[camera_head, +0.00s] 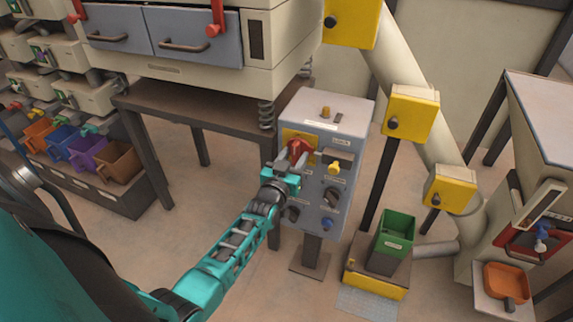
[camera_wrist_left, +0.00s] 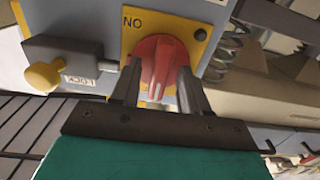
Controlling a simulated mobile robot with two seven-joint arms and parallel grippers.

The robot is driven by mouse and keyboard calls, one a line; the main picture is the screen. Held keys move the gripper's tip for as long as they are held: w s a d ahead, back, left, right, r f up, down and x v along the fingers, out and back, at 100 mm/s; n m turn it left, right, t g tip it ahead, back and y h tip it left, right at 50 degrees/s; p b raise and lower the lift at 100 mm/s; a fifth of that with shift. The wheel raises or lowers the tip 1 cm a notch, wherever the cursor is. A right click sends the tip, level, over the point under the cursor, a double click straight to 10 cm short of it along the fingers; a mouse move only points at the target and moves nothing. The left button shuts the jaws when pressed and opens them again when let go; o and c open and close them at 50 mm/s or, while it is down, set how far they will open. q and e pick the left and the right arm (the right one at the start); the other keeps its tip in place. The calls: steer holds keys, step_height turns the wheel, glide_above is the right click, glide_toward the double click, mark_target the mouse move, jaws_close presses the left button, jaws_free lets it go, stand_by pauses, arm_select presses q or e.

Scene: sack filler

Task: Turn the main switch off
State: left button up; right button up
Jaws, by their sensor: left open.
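The main switch is a red rotary knob (camera_head: 299,147) on a yellow plate (camera_head: 288,135), at the upper left of the grey control box front (camera_head: 318,190). It also shows in the left wrist view (camera_wrist_left: 160,62), where the picture is upside down and "ON" is printed on the plate by the knob. My left gripper (camera_head: 294,166) is at the switch. In the wrist view its two fingers (camera_wrist_left: 158,82) stand apart, one on each side of the knob's raised grip. I cannot tell whether they touch it. My right gripper is not in view.
A lock block with a yellow knob (camera_head: 334,168) sits right beside the switch. Black knobs (camera_head: 332,196) and a blue button (camera_head: 327,223) lie below on the same panel. A green bin (camera_head: 396,232) stands right of the box. A dark table frame (camera_head: 190,112) is to the left.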

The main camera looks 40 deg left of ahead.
arm_select(q)
steer(key=p+v, duration=0.1)
steer(key=v, duration=1.1)
steer(key=shift+s+p, duration=0.2)
steer(key=shift+p, duration=0.1)
steer(key=shift+d+r, duration=0.1)
steer(key=shift+c, duration=0.3)
stand_by(1.1)
